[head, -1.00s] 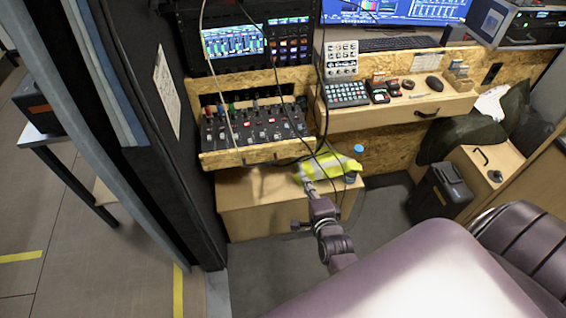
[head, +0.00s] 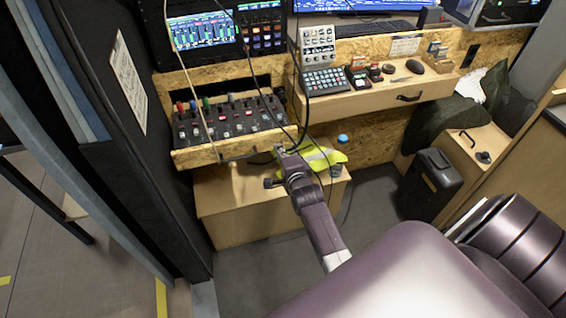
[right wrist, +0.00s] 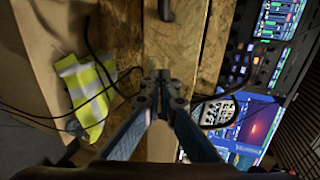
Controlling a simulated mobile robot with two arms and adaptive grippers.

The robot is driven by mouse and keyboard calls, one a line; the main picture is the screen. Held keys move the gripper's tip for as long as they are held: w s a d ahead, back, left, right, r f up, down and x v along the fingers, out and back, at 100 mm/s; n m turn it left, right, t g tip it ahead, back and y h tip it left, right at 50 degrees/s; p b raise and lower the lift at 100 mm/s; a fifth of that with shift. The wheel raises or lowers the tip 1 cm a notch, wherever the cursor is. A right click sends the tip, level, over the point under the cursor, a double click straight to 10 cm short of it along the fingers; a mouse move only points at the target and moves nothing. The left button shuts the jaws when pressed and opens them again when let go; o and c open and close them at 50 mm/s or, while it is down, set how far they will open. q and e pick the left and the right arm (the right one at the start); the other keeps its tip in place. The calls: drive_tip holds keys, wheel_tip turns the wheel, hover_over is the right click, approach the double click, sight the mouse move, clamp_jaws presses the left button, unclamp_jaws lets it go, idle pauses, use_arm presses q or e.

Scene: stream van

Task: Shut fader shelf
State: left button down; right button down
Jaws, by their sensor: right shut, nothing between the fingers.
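The fader shelf (head: 190,157) is a chipboard-fronted shelf that sticks out below the screens, with a fader mixer (head: 225,120) on it. Its front has a dark handle (head: 238,156). My right gripper (head: 279,149) is shut and empty at the right end of the shelf front. In the right wrist view the gripper (right wrist: 160,76) points at the chipboard front (right wrist: 185,40), with the dark handle (right wrist: 166,9) at the top edge of the picture. I cannot tell whether the fingertips touch the board. My left gripper is not in view.
Black cables hang past the shelf's right end, near my gripper. Below stands a wooden box (head: 240,197) with a yellow vest (head: 322,158) and a blue-capped bottle (head: 342,140). A wooden drawer (head: 380,100) is at the right. A dark bin (head: 432,182) stands on the floor.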

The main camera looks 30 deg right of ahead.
drive_tip(key=shift+w+d, duration=0.15)
drive_tip(key=shift+w, duration=0.45)
